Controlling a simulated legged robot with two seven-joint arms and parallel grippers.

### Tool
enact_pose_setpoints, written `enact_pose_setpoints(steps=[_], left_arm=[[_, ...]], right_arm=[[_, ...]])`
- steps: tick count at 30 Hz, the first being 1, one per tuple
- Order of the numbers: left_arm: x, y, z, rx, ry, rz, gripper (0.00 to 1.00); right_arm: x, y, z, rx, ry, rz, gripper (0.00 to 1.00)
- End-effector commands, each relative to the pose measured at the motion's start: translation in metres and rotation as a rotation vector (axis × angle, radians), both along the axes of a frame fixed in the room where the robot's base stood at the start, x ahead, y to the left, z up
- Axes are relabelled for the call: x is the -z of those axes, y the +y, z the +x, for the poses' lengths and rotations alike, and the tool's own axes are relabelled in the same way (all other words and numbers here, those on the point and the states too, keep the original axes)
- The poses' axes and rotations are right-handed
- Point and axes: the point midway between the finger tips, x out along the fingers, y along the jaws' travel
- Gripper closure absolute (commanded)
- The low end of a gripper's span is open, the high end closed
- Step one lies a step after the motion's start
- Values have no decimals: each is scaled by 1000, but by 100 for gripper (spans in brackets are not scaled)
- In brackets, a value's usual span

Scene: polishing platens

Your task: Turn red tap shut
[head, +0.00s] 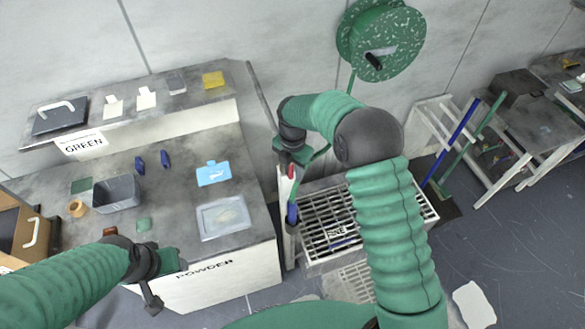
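The red tap (291,171) shows as a small red handle at the top of a narrow post beside the metal grating, with a blue handle (292,212) below it. My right gripper (298,156) points down just above the red tap, with its fingers spread apart. The wrist hides part of this spot, and I cannot tell whether a finger touches the tap. My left gripper (160,280) is at the front edge of the grey bench, far from the tap, with its fingers apart and nothing seen between them.
A metal grating (330,222) on a white frame stands right of the post. A green hose reel (381,40) hangs on the wall above. The grey bench (180,210) at left holds a bin (116,194), a clear tray (223,217) and small items.

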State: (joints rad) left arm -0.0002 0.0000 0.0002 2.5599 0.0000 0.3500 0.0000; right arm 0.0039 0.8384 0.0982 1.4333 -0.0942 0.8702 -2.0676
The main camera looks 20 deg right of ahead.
Motion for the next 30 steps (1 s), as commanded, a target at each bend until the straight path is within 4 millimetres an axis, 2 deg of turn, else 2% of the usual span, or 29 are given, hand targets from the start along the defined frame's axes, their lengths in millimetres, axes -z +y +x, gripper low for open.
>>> enact_pose_setpoints(steps=[3,11,30], left_arm=[[0,0,0,0,0,0,46],[0,0,0,-1,0,0,46],[0,0,0,0,0,0,46]], right_arm=[[0,1,0,-1,0,0,65],[0,1,1,0,0,1,99],[-2,-1,3,0,-6,0,100]])
